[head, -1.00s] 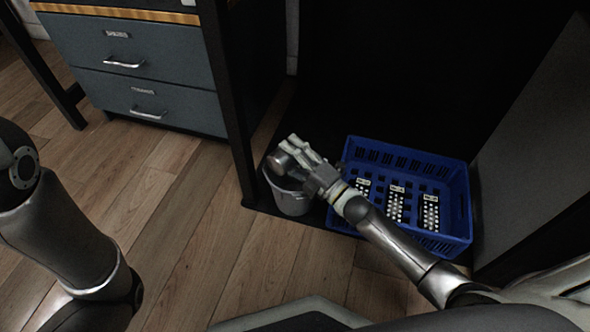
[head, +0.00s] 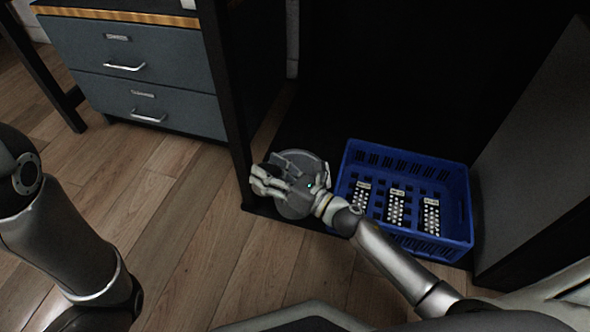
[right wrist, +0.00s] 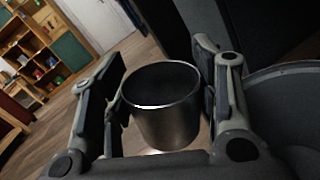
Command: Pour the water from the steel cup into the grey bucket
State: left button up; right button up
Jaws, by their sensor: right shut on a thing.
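My right gripper (head: 268,179) is over the grey bucket (head: 312,165) in the head view and covers much of it. The cup's mouth and dark inside show there; I cannot make out water. In the head view the hand largely hides the cup. My left arm shows at the left edge, but its gripper is out of view.
A blue crate (head: 462,235) with several dotted black-and-white items stands right of the bucket. A dark post (head: 226,95) rises just left of the bucket. A grey drawer cabinet (head: 135,75) stands behind left. The wooden floor in front is clear.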

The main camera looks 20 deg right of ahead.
aim_at(265, 195)
jog(key=a+f+n+b, duration=0.1)
jog(key=s+a+f+n+b, duration=0.1)
jog(key=shift+s+a+f+n+b, duration=0.1)
jog(key=shift+s+f+n+b, duration=0.1)
jog(key=shift+n+b, duration=0.2)
jog(key=shift+s+a+f+n+b, duration=0.35)
jog(key=shift+a+f+n+b, duration=0.3)
jog(key=shift+n, duration=0.25)
